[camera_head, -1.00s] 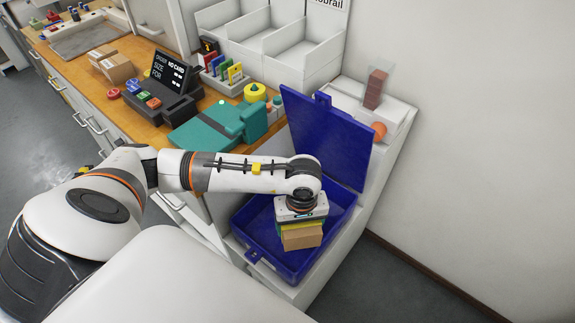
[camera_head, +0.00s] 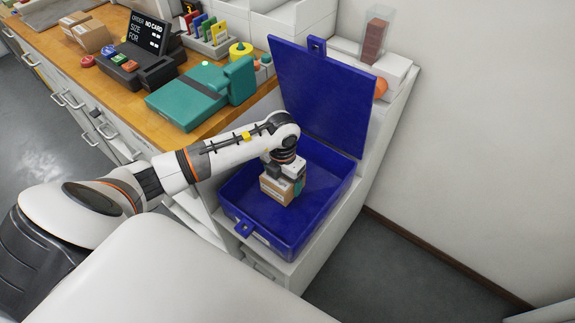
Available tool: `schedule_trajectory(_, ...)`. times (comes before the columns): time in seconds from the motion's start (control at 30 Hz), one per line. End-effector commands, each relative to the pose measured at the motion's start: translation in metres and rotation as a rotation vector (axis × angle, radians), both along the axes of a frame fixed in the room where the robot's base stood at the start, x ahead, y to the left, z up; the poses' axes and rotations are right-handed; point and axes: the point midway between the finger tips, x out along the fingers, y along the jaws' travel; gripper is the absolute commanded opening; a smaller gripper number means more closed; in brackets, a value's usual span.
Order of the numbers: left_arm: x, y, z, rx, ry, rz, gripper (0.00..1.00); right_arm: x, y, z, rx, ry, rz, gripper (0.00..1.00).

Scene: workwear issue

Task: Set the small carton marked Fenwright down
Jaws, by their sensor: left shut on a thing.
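A small brown carton (camera_head: 277,191) is in my left gripper (camera_head: 283,174), inside the open blue box (camera_head: 302,222). The gripper points down from above and is shut on the carton. The print on the carton is too small to read as Fenwright. I cannot tell whether its underside touches the box floor. A small teal patch shows at the carton's right side, partly hidden by the gripper. My right gripper is not in view.
The box's blue lid (camera_head: 322,95) stands open at the back. Bare box floor shows right of and in front of the carton. Two other cartons (camera_head: 94,37) lie on the wooden counter (camera_head: 50,50), beyond a black order terminal (camera_head: 140,62) and a teal device (camera_head: 188,101).

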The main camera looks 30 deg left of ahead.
Motion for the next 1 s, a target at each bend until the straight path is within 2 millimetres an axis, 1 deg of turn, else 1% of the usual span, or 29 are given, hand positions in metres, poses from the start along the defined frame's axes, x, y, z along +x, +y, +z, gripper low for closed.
schedule_trajectory(0.03, -0.001, -0.001, -0.01, -0.002, 0.005, 0.006, 0.48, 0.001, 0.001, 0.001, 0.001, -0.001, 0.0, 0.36)
schedule_trajectory(0.2, -0.001, -0.001, -0.041, -0.002, 0.004, 0.004, 0.48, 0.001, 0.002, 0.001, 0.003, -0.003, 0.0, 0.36)
schedule_trajectory(0.37, 0.0, -0.001, -0.055, -0.001, 0.001, 0.002, 0.48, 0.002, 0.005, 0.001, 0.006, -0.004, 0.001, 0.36)
schedule_trajectory(0.5, -0.001, -0.001, -0.076, -0.001, 0.003, 0.002, 0.48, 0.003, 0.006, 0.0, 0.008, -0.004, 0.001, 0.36)
schedule_trajectory(0.6, -0.001, -0.001, -0.087, -0.001, 0.002, 0.0, 0.48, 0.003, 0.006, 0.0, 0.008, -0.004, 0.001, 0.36)
schedule_trajectory(0.7, -0.001, 0.0, -0.09, 0.0, 0.001, -0.001, 0.48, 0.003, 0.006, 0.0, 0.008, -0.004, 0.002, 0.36)
schedule_trajectory(0.87, 0.0, 0.0, -0.09, 0.0, 0.0, -0.001, 0.48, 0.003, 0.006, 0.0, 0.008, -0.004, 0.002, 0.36)
schedule_trajectory(1.0, 0.0, 0.0, -0.094, 0.0, 0.0, -0.001, 0.48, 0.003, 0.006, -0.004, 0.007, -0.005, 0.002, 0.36)
